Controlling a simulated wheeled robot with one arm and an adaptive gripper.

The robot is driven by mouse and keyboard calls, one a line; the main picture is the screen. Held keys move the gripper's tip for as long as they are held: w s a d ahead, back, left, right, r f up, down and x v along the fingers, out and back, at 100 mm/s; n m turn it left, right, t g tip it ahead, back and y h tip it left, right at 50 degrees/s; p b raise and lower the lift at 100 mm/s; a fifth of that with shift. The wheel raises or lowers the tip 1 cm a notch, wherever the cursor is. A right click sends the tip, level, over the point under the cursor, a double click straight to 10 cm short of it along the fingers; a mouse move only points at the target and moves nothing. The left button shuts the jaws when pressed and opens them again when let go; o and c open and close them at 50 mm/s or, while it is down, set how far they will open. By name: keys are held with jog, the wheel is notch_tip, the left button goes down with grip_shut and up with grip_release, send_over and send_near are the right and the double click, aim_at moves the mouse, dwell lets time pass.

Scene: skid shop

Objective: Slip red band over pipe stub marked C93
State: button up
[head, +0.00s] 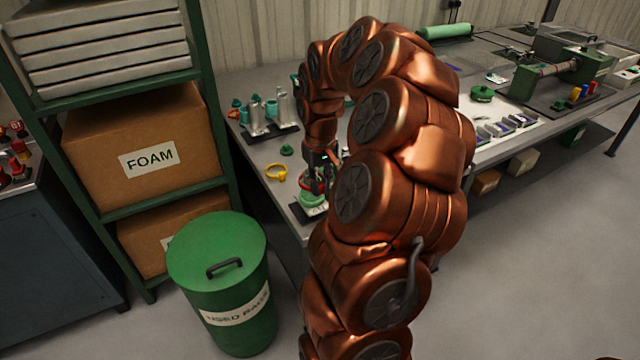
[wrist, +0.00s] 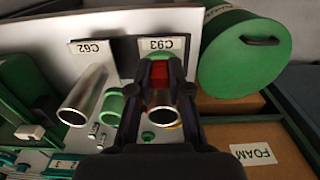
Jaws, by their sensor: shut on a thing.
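The pipe stub (wrist: 163,113) by the label C93 (wrist: 157,43) is a bright metal tube, its open end facing the wrist camera. My gripper (wrist: 158,88) is at this stub, its dark fingers on either side. It is shut on the red band (wrist: 161,70), of which a piece shows between the fingers against the stub. The fingers hide most of the band, so I cannot tell whether it goes fully around the stub. In the head view my gripper (head: 320,168) is low at the bench's near edge, with some red beside it.
A second pipe stub (wrist: 84,95) marked C62 stands to the left in the wrist view, with a green ring (wrist: 113,104) between the stubs. A yellow band (head: 275,172) lies on the bench. A green bin (head: 217,255) and a shelf with a FOAM box (head: 145,150) stand close by.

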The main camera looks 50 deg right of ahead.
jog(key=shift+f+b, duration=1.75)
jog(key=shift+f, duration=0.3)
dwell(1.8)
jog(key=o, duration=0.9)
jog(key=o, duration=0.4)
jog(key=shift+r, duration=0.15)
jog(key=shift+r+p, duration=1.8)
jog(key=shift+r, duration=3.6)
